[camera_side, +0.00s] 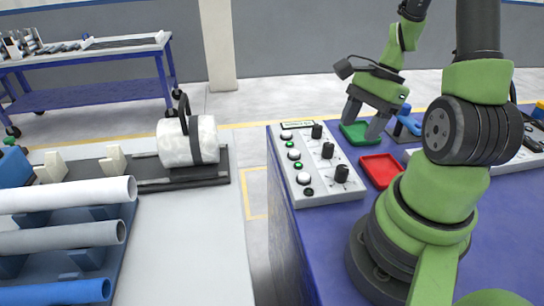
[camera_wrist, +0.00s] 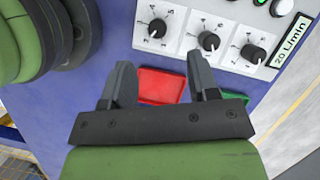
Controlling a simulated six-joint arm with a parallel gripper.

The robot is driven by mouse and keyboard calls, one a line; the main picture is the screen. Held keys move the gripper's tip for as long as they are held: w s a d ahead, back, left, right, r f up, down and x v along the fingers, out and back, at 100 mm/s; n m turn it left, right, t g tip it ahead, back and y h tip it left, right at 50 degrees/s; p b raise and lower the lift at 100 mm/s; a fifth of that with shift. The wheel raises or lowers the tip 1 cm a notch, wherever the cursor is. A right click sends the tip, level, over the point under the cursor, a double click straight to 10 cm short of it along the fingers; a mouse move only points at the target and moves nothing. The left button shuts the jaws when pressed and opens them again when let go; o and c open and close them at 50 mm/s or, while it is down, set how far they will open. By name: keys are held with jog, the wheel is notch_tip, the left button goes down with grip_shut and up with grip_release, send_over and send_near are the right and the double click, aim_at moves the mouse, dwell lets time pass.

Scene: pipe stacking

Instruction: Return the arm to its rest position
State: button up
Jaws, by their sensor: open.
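My gripper (camera_side: 363,122) hangs in the air over the blue table, its two grey fingers apart and pointing down, with nothing between them. The fingers also show in the wrist view (camera_wrist: 162,80), spread apart with the red tray between them in the picture. My green arm with dark joints stands on the right of the side view. The gripper is near the green tray (camera_side: 352,129) in the side picture; its exact height above the table cannot be told.
A control panel (camera_side: 312,166) with knobs and buttons stands left of the red tray (camera_side: 380,170). A white bench at left holds a white pipe (camera_side: 70,195), a grey pipe (camera_side: 65,238), a blue pipe (camera_side: 55,292) and a white cylinder (camera_side: 182,142) in a fixture.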

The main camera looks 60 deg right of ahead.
jog(key=a+r+n+t+h, duration=0.1)
jog(key=a+r+n+t, duration=0.4)
jog(key=a+r+n, duration=1.2)
jog(key=shift+s+n+h, duration=0.4)
jog(key=shift+n, duration=0.3)
jog(key=shift+a+r, duration=0.1)
